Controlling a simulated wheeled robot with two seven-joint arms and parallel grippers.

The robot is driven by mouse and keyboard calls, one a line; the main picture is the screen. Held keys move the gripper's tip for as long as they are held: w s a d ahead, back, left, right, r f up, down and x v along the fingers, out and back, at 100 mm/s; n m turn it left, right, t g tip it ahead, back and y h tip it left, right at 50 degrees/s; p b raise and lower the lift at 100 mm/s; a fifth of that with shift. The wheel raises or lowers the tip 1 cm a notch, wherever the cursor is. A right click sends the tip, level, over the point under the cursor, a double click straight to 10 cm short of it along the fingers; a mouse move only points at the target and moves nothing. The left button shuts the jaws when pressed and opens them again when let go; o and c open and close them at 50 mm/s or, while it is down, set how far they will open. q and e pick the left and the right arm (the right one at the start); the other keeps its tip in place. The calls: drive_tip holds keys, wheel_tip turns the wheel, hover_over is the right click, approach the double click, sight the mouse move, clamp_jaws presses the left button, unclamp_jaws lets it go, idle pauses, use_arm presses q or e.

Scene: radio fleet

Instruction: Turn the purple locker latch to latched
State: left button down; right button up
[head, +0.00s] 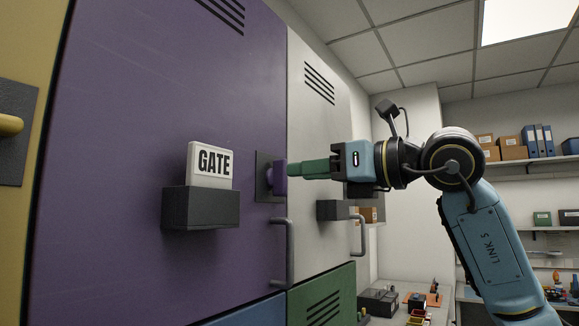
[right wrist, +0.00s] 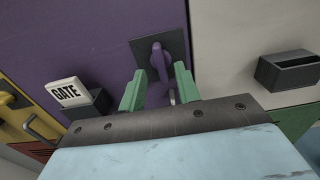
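The purple locker (head: 150,110) fills the left of the head view. Its purple latch (head: 278,178) sits on a dark square plate near the door's right edge. In the right wrist view the latch (right wrist: 159,62) is a narrow purple handle standing roughly upright in the picture. My right gripper (head: 291,169) reaches in from the right with green fingers close to the latch. In the right wrist view the fingers of this gripper (right wrist: 159,70) are apart, one to each side of the latch's line, with nothing gripped. Whether they touch the latch cannot be told. My left gripper is out of view.
A dark holder (head: 201,208) with a GATE card (head: 211,164) juts from the purple door. A grey door handle (head: 281,250) is just below the latch. A white locker (head: 310,120) with its own dark holder (head: 335,210) stands to the right. A yellow locker (head: 22,60) is far left.

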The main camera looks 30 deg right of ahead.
sight(280, 177)
drive_tip(key=shift+p+x, duration=0.35)
drive_tip(key=shift+x, duration=1.75)
drive_tip(key=shift+c, duration=0.4)
clamp_jaws()
